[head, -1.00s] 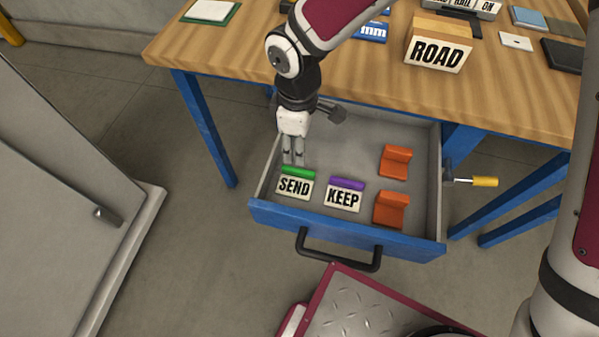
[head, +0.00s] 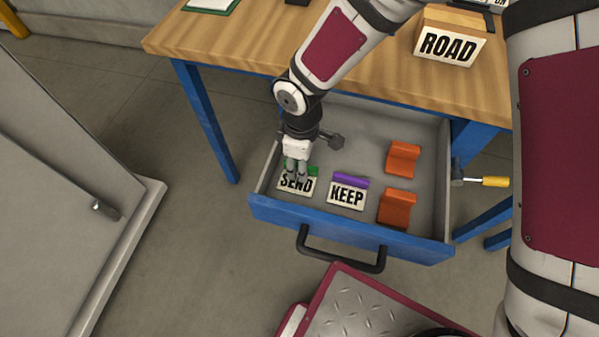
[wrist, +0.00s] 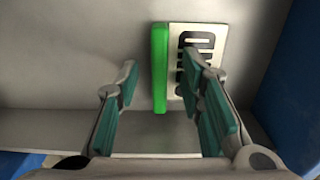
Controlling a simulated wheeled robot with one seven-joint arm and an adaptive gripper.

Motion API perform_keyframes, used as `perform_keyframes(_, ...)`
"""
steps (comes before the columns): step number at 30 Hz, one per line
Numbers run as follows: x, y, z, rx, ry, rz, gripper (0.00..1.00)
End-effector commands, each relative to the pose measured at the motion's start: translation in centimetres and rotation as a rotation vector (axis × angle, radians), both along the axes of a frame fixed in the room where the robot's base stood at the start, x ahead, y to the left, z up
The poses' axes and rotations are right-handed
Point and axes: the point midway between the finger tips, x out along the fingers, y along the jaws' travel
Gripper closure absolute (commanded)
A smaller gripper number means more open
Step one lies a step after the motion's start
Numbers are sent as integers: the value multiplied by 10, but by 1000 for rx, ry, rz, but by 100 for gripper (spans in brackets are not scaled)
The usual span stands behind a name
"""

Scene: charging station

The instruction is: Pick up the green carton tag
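The green carton tag is a pale plate marked SEND with a green bar along its top (head: 313,170). It sits in the front left of the open drawer (head: 345,228). My gripper (head: 297,178) is low over it, pointing down, and hides part of the bar and lettering. In the wrist view my gripper (wrist: 162,72) is open, and the green bar (wrist: 159,68) shows between the two fingers. The right finger overlaps the lettered plate in that view. I cannot tell whether either finger touches the tag.
A purple-topped KEEP tag (head: 347,192) lies just right of the green one. Two orange pieces (head: 402,158) (head: 396,208) are further right in the drawer. The drawer's left wall is close to my gripper. A wooden bench top (head: 230,62) overhangs behind.

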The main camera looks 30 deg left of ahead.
Motion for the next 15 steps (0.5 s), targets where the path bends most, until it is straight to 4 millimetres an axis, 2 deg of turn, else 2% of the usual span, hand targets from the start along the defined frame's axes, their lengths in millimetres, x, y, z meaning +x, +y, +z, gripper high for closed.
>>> perform_keyframes(2, 0, 0, 1, 0, 0, 0, 65)
perform_keyframes(7, 0, 0, 1, 0, 0, -1, 100)
perform_keyframes(15, 0, 0, 1, 0, 0, -1, 100)
